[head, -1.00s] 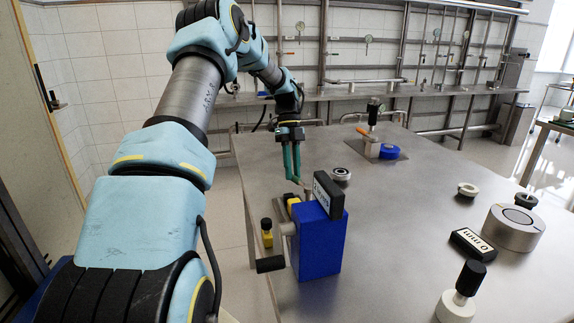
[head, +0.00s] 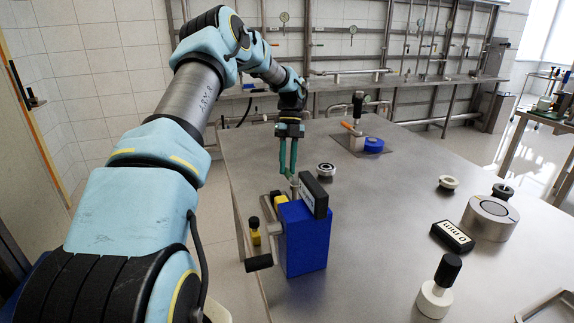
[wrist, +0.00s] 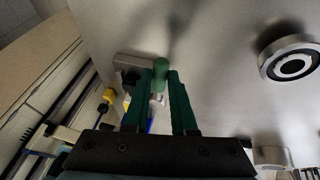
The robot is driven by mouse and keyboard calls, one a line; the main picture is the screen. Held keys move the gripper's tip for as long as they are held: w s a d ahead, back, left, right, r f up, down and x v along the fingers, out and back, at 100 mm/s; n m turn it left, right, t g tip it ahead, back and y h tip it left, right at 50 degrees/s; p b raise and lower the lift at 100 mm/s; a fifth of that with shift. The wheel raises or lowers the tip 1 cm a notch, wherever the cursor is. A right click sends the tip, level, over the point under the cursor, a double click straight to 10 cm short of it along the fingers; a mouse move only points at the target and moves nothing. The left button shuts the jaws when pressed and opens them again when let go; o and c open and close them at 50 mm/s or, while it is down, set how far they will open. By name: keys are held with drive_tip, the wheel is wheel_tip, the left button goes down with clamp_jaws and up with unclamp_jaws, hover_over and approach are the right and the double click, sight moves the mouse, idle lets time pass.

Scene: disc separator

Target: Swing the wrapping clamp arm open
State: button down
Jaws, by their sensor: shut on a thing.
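My gripper (head: 289,160) points down with its green fingers at the near left of the steel table, just behind the blue block (head: 305,240). In the wrist view the fingers (wrist: 163,105) are shut on a small green knob (wrist: 160,72), which shows between their tips. I take it for the clamp arm's handle, but the fingers hide much of it. A metal post (head: 294,188) stands just under the fingertips. A black block (head: 314,196) sits at the top of the blue block.
A metal ring (head: 326,169) lies close to the right of my fingers. A fixture with a blue disc (head: 373,144) is farther back. The middle of the table (head: 385,200) is clear.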

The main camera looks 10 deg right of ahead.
drive_tip(key=c, duration=1)
unclamp_jaws()
drive_tip(key=shift+r, duration=0.1)
drive_tip(key=b+v, duration=0.1)
drive_tip(key=v, duration=0.9)
drive_tip(key=shift+r+b, duration=0.3)
drive_tip(key=shift+b, duration=0.05)
drive_tip(key=shift+w, duration=0.1)
